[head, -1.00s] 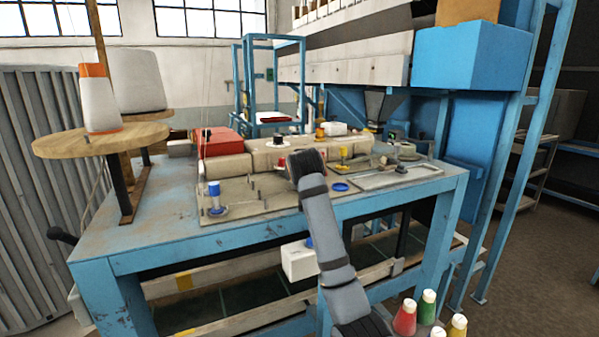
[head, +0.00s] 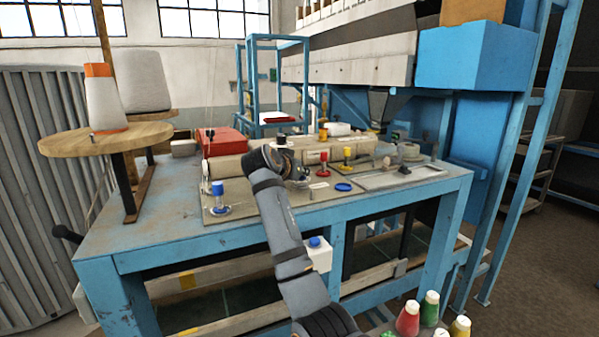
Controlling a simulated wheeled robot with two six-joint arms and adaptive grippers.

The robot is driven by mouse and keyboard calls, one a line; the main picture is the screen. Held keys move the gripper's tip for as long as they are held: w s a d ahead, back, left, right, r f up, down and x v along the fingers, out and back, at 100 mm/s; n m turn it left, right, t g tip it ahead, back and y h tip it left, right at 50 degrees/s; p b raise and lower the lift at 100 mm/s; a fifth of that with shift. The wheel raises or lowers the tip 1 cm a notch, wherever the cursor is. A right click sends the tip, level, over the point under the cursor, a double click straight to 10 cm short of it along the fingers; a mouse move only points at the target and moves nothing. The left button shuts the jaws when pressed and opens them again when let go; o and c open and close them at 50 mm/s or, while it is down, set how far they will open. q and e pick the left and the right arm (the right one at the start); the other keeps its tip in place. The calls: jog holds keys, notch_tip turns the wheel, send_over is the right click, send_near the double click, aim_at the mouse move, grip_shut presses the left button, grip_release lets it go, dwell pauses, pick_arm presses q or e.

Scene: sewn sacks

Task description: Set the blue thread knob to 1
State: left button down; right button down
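One arm of mine, seemingly the right, reaches up from the bottom middle. Its dark wrist is over the panel, to the right of the blue knob and apart from it. The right gripper (head: 300,177) is small and partly hidden beyond the wrist; its fingers cannot be made out. My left gripper is not in view.
A red knob (head: 323,163), a yellow knob (head: 347,155) and a flat blue disc (head: 343,187) are right of the wrist. A red box (head: 222,141) is behind. A wooden spool stand (head: 100,142) rises at left. A white box (head: 319,257) hangs below the table edge.

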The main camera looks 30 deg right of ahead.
jog(key=c, duration=1.1)
grip_release()
jog(key=shift+c, duration=0.2)
jog(key=shift+a, duration=0.1)
jog(key=v, duration=1.2)
